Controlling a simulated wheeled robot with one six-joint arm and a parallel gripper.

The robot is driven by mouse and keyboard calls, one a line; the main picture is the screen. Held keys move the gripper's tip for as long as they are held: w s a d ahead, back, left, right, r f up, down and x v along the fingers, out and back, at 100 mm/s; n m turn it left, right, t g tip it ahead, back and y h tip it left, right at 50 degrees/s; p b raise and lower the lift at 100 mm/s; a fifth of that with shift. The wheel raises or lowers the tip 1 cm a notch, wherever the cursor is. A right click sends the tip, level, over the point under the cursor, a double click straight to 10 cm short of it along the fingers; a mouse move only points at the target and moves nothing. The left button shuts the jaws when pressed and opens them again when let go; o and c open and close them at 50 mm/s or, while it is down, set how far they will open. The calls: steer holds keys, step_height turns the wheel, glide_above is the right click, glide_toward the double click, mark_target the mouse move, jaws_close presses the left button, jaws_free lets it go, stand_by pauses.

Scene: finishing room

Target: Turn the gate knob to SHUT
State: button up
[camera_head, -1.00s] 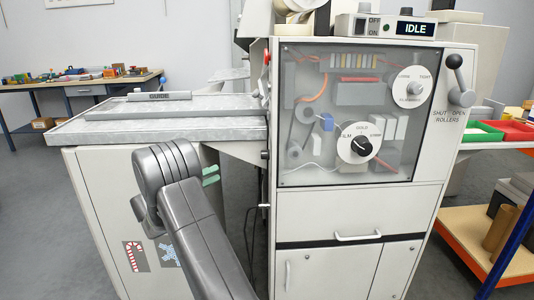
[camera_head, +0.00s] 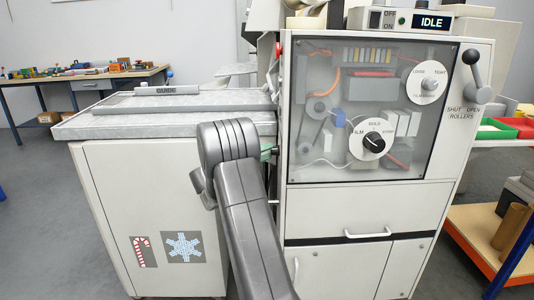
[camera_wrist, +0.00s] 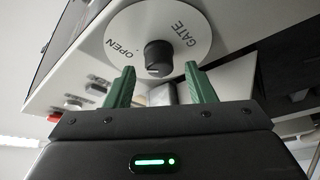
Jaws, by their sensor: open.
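The gate knob (camera_wrist: 158,58) is a black knob on a white round dial (camera_wrist: 130,30) in the wrist view. The words GATE and OPEN show on the dial; I see no SHUT mark, and the knob's pointer is not clear. My gripper (camera_wrist: 159,68) is open, its two green fingers on either side of the knob with a gap each side. I cannot tell how far the tips are from the dial. In the head view a green finger (camera_head: 267,153) shows beside the cabinet's left edge, mostly behind my arm. The gate knob is hidden there.
The machine cabinet (camera_head: 340,212) has a clear panel with FILM and LOOSE/TIGHT dials, plus a rollers lever (camera_head: 476,75) marked SHUT and OPEN. A grey feed table (camera_head: 90,127) with a guide bar extends left. A workbench (camera_head: 90,83) stands behind; the floor at left is clear.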

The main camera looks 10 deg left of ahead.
steer(key=shift+w+d+r, duration=0.15)
steer(key=shift+w+d, duration=0.2)
steer(key=shift+d, duration=0.1)
steer(key=c, duration=1)
